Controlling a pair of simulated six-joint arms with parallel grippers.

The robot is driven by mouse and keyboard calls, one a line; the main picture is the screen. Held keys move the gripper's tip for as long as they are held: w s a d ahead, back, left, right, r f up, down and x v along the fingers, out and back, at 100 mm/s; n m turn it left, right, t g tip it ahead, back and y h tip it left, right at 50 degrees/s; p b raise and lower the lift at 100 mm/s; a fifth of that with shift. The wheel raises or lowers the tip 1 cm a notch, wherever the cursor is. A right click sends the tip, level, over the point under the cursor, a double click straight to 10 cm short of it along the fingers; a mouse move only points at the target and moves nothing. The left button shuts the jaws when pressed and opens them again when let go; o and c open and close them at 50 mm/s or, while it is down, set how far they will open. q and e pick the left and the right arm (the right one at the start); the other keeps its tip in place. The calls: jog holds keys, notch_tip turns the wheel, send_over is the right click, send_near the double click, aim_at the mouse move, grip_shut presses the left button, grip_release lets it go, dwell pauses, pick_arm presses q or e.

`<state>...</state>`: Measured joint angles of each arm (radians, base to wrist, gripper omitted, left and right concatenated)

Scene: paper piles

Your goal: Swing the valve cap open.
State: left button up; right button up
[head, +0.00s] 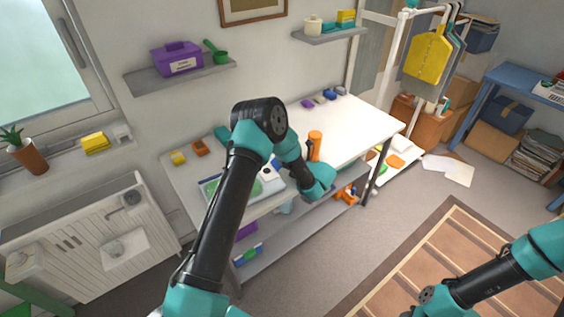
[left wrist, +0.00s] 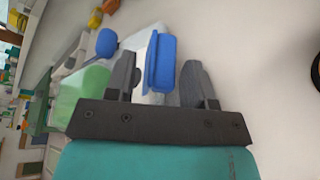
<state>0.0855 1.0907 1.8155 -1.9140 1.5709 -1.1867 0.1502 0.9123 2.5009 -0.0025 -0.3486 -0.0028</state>
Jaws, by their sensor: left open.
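A blue block-like part (left wrist: 163,62), which I take to be the valve cap, sits against a pale white body (left wrist: 143,44) in the left wrist view. A rounded blue part (left wrist: 107,41) stands to its left. My left gripper (left wrist: 158,68) is open, with one dark finger on each side of the blue block; I cannot tell whether either finger touches it. In the head view the white device (head: 270,180) with blue on it (head: 275,164) sits at the table's front edge, beside my left wrist. The left fingers are not clear there.
A green-and-white tray or board (head: 214,186) lies left of the device. An orange cylinder (head: 315,145) stands close behind my left wrist. Small coloured items line the back of the white table (head: 365,125), whose right part is clear.

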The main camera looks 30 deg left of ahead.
pick_arm(q)
jog(key=v, duration=1.4)
jog(key=shift+d, duration=0.4)
jog(key=shift+s, duration=0.2)
jog(key=s+a+f+n+g+h, duration=0.3)
jog(key=s+f+n+g+h, duration=0.5)
jog(key=s+f, duration=0.55)
jog(key=s+d+f+n+t+h, duration=0.1)
jog(key=s+n+t+h, duration=0.4)
jog(key=s+n+h, duration=0.5)
jog(key=s+n, duration=0.6)
jog(key=n, duration=0.8)
jog(key=shift+d+f+n, duration=0.25)
jog(key=shift+d+n, duration=0.1)
jog(key=shift+n, duration=0.05)
